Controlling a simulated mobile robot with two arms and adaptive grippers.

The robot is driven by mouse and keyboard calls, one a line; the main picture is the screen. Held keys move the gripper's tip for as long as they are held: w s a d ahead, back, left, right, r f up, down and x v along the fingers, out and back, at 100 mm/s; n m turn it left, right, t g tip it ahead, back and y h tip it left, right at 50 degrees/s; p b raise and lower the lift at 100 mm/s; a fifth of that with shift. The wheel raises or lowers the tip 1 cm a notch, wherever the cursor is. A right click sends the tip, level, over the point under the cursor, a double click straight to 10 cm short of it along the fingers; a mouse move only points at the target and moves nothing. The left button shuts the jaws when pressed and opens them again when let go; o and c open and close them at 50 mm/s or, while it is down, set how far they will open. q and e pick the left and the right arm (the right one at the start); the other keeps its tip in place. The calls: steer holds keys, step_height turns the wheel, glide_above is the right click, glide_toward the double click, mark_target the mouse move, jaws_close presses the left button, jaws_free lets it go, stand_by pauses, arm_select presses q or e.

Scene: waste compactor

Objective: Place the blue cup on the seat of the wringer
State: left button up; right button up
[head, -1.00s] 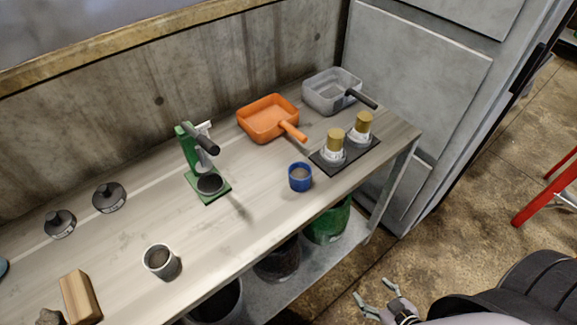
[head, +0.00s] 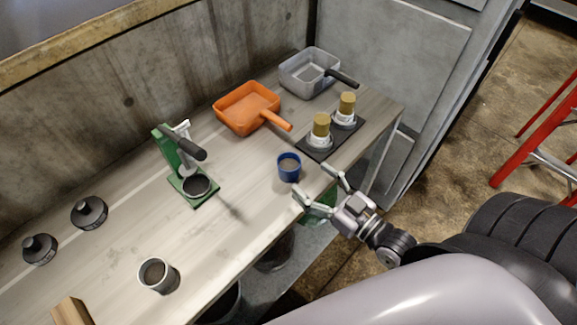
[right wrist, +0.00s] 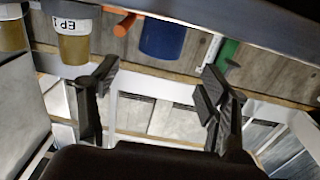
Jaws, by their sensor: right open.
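The blue cup (head: 289,167) stands upright on the bench near its front edge; its inside looks greyish-brown. It also shows in the right wrist view (right wrist: 163,38), beyond the fingers. The wringer (head: 180,160) is a green press with a dark lever and a round dark seat (head: 196,186) low on its green base, left of the cup; nothing stands on the seat. My right gripper (head: 317,181) is open and empty at the bench's front edge, just right of the cup and not touching it. In the right wrist view its fingers (right wrist: 158,95) are spread wide. My left gripper is out of view.
An orange pan (head: 247,107) and a grey pan (head: 309,72) stand behind the cup. Two gold-topped jars (head: 320,127) stand on a dark tray right of it. A grey cup (head: 156,274) and two black weights (head: 89,211) are at left. The bench between cup and wringer is clear.

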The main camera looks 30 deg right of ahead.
mark_target(298, 168)
steer(key=x, duration=0.3)
steer(key=shift+w, duration=0.25)
steer(key=p+x, duration=0.1)
steer(key=x, duration=0.4)
steer(key=shift+f, duration=0.1)
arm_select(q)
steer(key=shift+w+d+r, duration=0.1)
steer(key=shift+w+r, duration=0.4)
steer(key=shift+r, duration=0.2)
arm_select(e)
steer(key=shift+s, duration=0.1)
steer(key=shift+c, duration=0.2)
steer(key=shift+c, duration=0.7)
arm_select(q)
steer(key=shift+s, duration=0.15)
arm_select(e)
steer(key=c, duration=1.3)
steer(key=shift+o, duration=0.2)
